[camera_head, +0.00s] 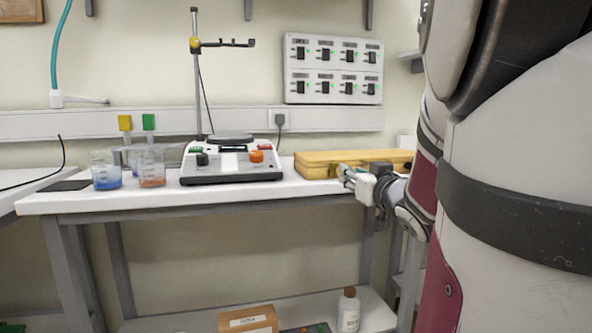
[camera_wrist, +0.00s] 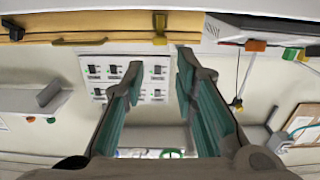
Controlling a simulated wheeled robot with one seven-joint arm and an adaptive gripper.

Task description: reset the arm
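My gripper (camera_head: 352,178) is at the front edge of the white table (camera_head: 120,201), in front of the yellow case (camera_head: 318,162). In the wrist view its two fingers (camera_wrist: 158,72) stand apart with nothing between them, so it is open and empty. The wrist picture is upside down, with the case (camera_wrist: 100,28) along the top. My arm fills the right of the head view and hides the table's right end.
A stirrer with a stand (camera_head: 231,160) is mid-table. Two beakers, with blue liquid (camera_head: 106,172) and reddish contents (camera_head: 151,168), stand left. A switch panel (camera_head: 333,70) is on the wall. A box (camera_head: 248,320) and a white bottle (camera_head: 348,311) are on the lower shelf.

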